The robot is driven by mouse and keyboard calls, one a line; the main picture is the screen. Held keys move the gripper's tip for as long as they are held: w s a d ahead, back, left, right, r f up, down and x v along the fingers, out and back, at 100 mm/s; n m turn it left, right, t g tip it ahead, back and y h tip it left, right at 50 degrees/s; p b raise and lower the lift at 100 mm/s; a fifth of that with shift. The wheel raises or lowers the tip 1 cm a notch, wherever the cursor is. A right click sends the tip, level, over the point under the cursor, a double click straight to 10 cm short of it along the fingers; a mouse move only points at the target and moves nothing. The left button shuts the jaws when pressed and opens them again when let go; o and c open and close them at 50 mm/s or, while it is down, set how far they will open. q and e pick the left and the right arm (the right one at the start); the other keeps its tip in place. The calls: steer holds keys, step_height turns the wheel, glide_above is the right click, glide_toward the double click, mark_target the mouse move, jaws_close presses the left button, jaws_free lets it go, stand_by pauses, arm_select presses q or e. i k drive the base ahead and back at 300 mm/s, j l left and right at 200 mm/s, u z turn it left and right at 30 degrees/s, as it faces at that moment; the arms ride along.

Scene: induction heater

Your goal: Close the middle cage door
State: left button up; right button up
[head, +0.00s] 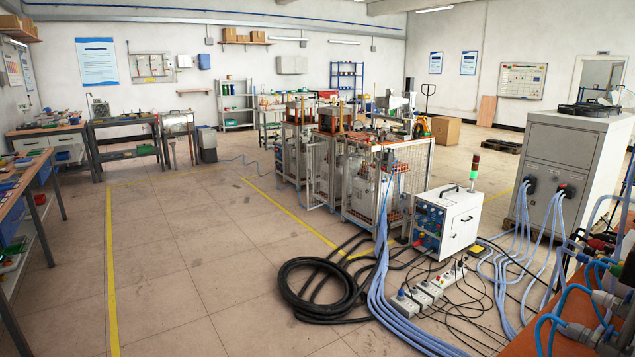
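A row of wire-mesh cages (385,182) stands across the room, right of the picture's middle. The cages enclose grey equipment units with brown parts on top. In the middle part of the row, a light mesh panel (320,172) shows at the front and looks like the middle cage door. It seems to stand out at an angle from the frame, but it is small and I cannot tell its exact opening. Its latch or handle is too small to see. Neither of my grippers is in view.
A white power box (447,222) with a signal light stands right of the cages. A black cable coil (318,285), blue hoses (382,275) and power strips (428,293) lie before them. Open floor (190,240) lies to the left, with workbenches (45,140) beyond.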

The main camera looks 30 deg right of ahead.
mark_target(328, 142)
steer(key=i, duration=0.8)
steer(key=i+l+z, duration=0.25)
steer(key=i+z, duration=0.15)
steer(key=i, duration=0.45)
steer(key=i+z, duration=0.4)
steer(key=i, duration=0.45)
steer(key=i+j+z, duration=0.25)
steer(key=i+z, duration=0.15)
steer(key=i, duration=0.45)
steer(key=i+u, duration=0.15)
steer(key=i, duration=0.3)
steer(key=i+l+u, duration=0.1)
steer(key=i, duration=0.35)
steer(key=i+l+u, duration=0.15)
steer(key=i, duration=0.3)
steer(key=i+l+u, duration=0.15)
steer(key=i, duration=0.3)
steer(key=i+l+u, duration=0.1)
steer(key=i+l, duration=0.2)
steer(key=i, duration=0.15)
